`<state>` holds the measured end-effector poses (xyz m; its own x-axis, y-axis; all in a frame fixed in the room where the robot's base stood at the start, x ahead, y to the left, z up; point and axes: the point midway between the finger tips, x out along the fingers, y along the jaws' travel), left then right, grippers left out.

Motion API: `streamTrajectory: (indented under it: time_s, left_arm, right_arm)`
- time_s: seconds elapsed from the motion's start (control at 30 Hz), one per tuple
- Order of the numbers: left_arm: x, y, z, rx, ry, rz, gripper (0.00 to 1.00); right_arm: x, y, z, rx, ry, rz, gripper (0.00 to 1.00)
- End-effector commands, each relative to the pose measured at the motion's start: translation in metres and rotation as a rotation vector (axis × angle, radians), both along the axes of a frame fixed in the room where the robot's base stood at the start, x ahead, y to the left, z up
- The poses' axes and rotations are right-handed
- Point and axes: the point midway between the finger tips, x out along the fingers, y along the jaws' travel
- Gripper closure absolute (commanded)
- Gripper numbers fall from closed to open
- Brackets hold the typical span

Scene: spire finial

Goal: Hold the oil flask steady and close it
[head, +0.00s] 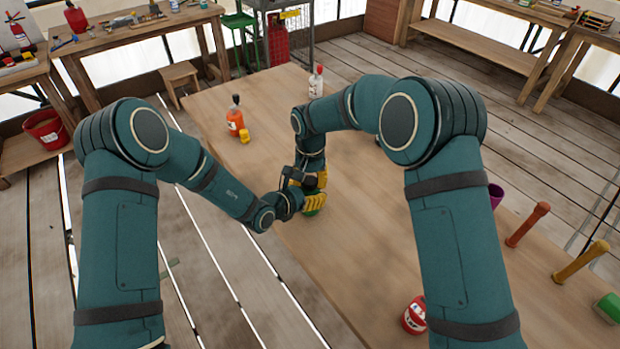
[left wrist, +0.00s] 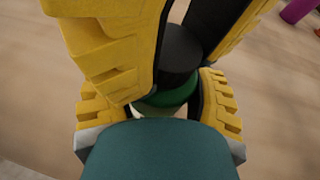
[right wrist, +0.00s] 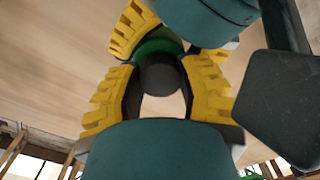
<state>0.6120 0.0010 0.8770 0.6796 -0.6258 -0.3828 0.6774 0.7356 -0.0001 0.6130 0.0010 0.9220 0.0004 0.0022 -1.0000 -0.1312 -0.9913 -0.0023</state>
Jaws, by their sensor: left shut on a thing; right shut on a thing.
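The oil flask, which I take to be the green vessel (head: 313,211), is near the table's left edge in the head view, mostly hidden by my grippers. Its green body (left wrist: 168,97) also shows in the left wrist view and in the right wrist view (right wrist: 156,47). My left gripper (head: 318,201) is shut around the green body. A black cylindrical cap (left wrist: 181,48) is in line above the flask; it also shows in the right wrist view (right wrist: 160,76). My right gripper (head: 309,181) is shut on this cap from above. Whether the cap is seated is hidden.
An orange bottle (head: 235,122) with a yellow block (head: 244,136) and a clear bottle (head: 316,83) stand farther back on the table (head: 340,260). A red-and-white can (head: 414,314) is near the front.

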Motion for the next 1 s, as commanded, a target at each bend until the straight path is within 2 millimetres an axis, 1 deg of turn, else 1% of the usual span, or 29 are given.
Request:
streamTrajectory:
  time_s: [0.33,0.37,0.4,0.9,1.0]
  left_arm:
    - [0.0002,-0.0003,0.0005,0.0,-0.001,0.0,0.84]
    - [0.0001,-0.0004,0.0006,0.0,-0.001,0.0,1.0]
    - [0.0001,-0.0005,0.0006,0.0,-0.001,-0.001,1.0]
    - [-0.0011,-0.0044,0.0017,-0.003,-0.004,-0.009,1.0]
    - [-0.0011,-0.0049,0.0019,-0.003,-0.004,-0.01,1.0]
  right_arm:
    - [-0.0005,-0.0002,-0.0075,-0.001,0.002,-0.001,0.76]
    - [-0.0005,-0.0002,-0.0074,-0.001,0.002,-0.001,0.5]
    - [-0.0006,-0.0002,-0.0075,-0.001,0.002,-0.001,0.36]
    - [-0.0024,0.0034,-0.0081,0.003,0.006,0.003,0.36]
    - [-0.0024,0.0037,-0.0056,0.003,0.005,0.003,0.36]
